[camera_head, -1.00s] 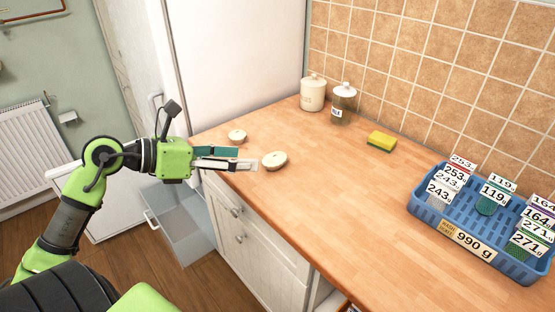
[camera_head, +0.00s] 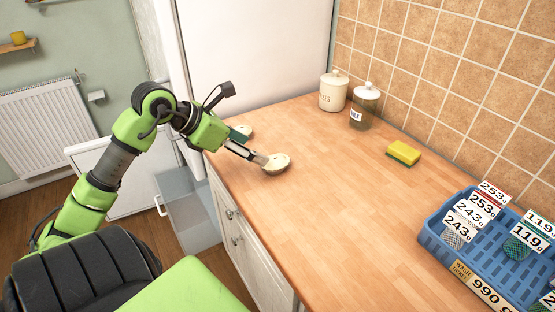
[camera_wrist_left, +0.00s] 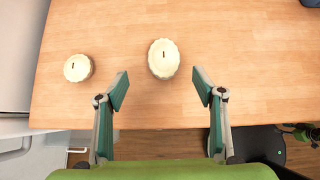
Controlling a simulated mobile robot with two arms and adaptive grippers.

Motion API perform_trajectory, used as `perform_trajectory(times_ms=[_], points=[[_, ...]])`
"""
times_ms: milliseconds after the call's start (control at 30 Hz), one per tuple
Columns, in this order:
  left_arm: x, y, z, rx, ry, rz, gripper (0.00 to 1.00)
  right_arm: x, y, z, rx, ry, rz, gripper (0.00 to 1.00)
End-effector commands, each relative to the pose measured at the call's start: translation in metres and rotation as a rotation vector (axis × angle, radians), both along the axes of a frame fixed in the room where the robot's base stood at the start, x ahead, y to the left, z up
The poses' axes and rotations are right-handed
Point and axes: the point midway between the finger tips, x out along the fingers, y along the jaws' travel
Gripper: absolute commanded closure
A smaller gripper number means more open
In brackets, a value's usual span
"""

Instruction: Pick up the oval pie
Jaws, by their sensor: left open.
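The oval pie (camera_head: 277,164) is a pale pie with a small dark slot on top, lying on the wooden counter near its left edge. In the left wrist view the oval pie (camera_wrist_left: 163,58) lies ahead of the fingertips, roughly centred between them. My left gripper (camera_head: 255,156) is beside the pie, and its fingers overlap the pie's near side in the head view. In the left wrist view the left gripper (camera_wrist_left: 160,90) is open and empty. A rounder, smaller pie (camera_wrist_left: 78,68) lies to the left; the arm mostly hides it in the head view. My right gripper is not in view.
A cream canister (camera_head: 333,92) and a glass jar (camera_head: 364,106) stand at the back. A yellow-green sponge (camera_head: 403,153) lies by the tiled wall. A blue basket (camera_head: 470,262) with number tags is at right. The middle of the counter (camera_head: 340,200) is clear.

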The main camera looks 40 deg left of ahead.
Motion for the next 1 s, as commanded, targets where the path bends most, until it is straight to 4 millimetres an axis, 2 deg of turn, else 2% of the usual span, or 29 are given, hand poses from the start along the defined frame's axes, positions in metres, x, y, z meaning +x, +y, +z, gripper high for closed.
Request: perform_trajectory(times_ms=[33, 167, 333, 467, 633, 967, 1000], points=[[0.007, -0.002, -0.011, 0.002, 0.000, -0.001, 0.38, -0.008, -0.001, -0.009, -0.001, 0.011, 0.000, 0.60], [0.019, -0.005, -0.021, 0.001, 0.000, -0.001, 0.38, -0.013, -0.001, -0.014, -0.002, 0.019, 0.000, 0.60], [0.026, -0.008, -0.027, 0.000, -0.001, 0.001, 0.38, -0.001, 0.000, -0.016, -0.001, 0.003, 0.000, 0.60], [0.035, -0.014, -0.042, -0.001, -0.001, -0.001, 0.38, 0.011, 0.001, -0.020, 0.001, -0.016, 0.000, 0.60], [0.051, -0.021, -0.058, -0.001, -0.002, 0.001, 0.38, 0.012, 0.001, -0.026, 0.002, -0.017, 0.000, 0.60], [0.056, -0.022, -0.062, 0.000, 0.000, 0.000, 0.38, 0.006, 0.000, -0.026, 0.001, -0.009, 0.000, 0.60], [0.056, -0.022, -0.062, 0.000, 0.000, 0.000, 0.45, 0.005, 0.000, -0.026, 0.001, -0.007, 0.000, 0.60]])
